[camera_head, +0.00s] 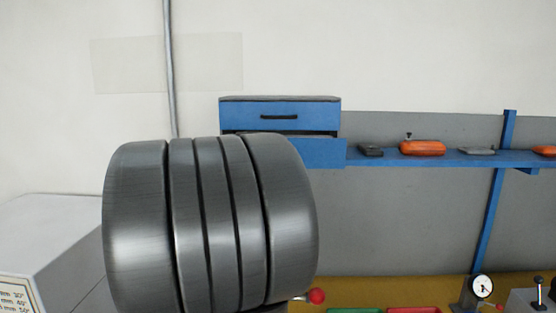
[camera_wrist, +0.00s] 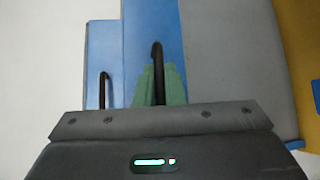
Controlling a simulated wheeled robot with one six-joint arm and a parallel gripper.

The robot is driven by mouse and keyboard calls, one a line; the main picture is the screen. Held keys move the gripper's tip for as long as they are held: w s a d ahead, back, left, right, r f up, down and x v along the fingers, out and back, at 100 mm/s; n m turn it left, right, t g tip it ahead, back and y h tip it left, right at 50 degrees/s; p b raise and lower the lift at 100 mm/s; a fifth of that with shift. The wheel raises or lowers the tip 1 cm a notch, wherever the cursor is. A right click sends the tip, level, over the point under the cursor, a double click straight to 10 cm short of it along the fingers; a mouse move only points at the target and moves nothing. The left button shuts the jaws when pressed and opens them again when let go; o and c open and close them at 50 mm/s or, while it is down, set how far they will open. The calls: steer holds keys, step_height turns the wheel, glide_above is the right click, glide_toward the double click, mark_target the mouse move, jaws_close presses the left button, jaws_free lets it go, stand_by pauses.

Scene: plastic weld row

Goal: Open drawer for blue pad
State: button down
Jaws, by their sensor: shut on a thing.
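A blue drawer cabinet (camera_head: 225,120) stands at the end of a shelf in the head view. Its upper drawer (camera_head: 300,124) is shut and has a black handle. The lower drawer (camera_head: 320,154) stands out from the cabinet, with a dark gap above its front. In the wrist view, my gripper (camera_wrist: 158,82) has its green fingers shut on the black handle (camera_wrist: 157,52) of the nearer, projecting drawer front. The other drawer's handle (camera_wrist: 103,88) is free to its left. My gripper is hidden in the head view. I see no blue pad.
A blue shelf (camera_head: 400,163) to the right bears an orange tool (camera_head: 422,148) and dark tools. Green and red bins (camera_head: 414,310), a dial gauge (camera_head: 481,287) and a red knob (camera_head: 317,296) show below.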

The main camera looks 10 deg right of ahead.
steer(key=c, duration=1.8)
jaws_free()
steer(key=b+v, duration=0.2)
steer(key=v, duration=1.1)
steer(key=shift+s+a+b, duration=0.2)
steer(key=shift+a+b, duration=0.1)
steer(key=shift+a, duration=0.05)
steer(key=shift+r, duration=0.1)
steer(key=p+x, duration=0.2)
steer(key=x, duration=1.1)
steer(key=shift+w+d, duration=0.1)
steer(key=shift+d, duration=0.05)
steer(key=shift+w+d+p, duration=0.15)
steer(key=shift+d+p, duration=0.1)
steer(key=shift+p, duration=0.05)
steer(key=shift+f, duration=0.2)
